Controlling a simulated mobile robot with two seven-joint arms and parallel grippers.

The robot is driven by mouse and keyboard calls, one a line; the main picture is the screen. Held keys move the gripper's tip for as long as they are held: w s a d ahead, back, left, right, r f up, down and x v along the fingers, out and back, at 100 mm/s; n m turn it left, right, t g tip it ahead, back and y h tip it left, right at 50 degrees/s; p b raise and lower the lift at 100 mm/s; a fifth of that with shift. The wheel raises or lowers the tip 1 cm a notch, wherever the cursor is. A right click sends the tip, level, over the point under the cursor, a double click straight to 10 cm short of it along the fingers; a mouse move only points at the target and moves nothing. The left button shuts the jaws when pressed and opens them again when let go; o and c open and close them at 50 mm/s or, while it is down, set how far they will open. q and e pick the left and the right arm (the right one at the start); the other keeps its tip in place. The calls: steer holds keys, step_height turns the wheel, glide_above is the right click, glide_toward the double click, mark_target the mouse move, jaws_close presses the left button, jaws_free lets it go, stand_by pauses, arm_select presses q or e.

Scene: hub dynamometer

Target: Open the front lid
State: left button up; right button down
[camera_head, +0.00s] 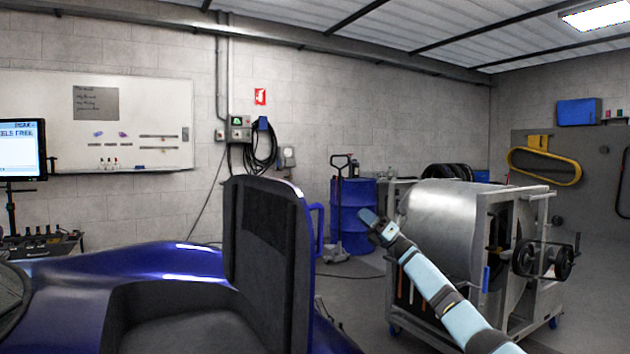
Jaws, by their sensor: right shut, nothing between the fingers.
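The front lid (258,235) of the blue car stands upright in the middle of the view. Its dark lined inner side faces left, and blue shows along its edge. A blue handle-like bar (318,228) sticks out on its right side. The dark compartment (190,318) beside it is uncovered. My right gripper (369,219) is at the end of the arm reaching in from the lower right. It is shut and empty, to the right of the lid and apart from it in the picture. My left gripper is out of view.
A metal dynamometer-like machine on a wheeled frame (440,215) stands at right, behind my right arm. A blue drum (363,192) and a pallet-jack-like handle (339,205) stand near the back wall. A monitor (20,150) is at far left. Some grey floor is clear behind the lid.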

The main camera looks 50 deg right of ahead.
steer(key=w+d+r+m+g+h+p, duration=0.25)
steer(key=d+r+m+h+p, duration=0.2)
steer(key=m+h, duration=0.5)
steer(key=w+d+r+m+g+h+p, duration=0.25)
steer(key=r+m+h+p, duration=0.35)
steer(key=m, duration=0.7)
steer(key=w+d+r+m+g+h+p, duration=0.2)
steer(key=d+r+m+g+h+p, duration=0.25)
steer(key=m+h, duration=0.5)
steer(key=a+r+m+g+y+p, duration=0.3)
steer(key=a+m+g+y+p, duration=0.45)
steer(key=a+y+p, duration=0.95)
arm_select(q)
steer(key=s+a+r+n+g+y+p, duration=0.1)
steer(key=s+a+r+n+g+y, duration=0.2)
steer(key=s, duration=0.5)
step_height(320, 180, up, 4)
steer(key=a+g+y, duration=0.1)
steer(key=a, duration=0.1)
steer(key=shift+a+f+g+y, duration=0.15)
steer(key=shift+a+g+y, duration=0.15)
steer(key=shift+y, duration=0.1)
arm_select(e)
steer(key=w+a+f+h, duration=0.1)
steer(key=w+a+f, duration=0.4)
steer(key=w+f, duration=0.2)
steer(key=shift+w+a+f+m, duration=0.25)
steer(key=shift+f+m, duration=0.2)
steer(key=shift+f, duration=0.3)
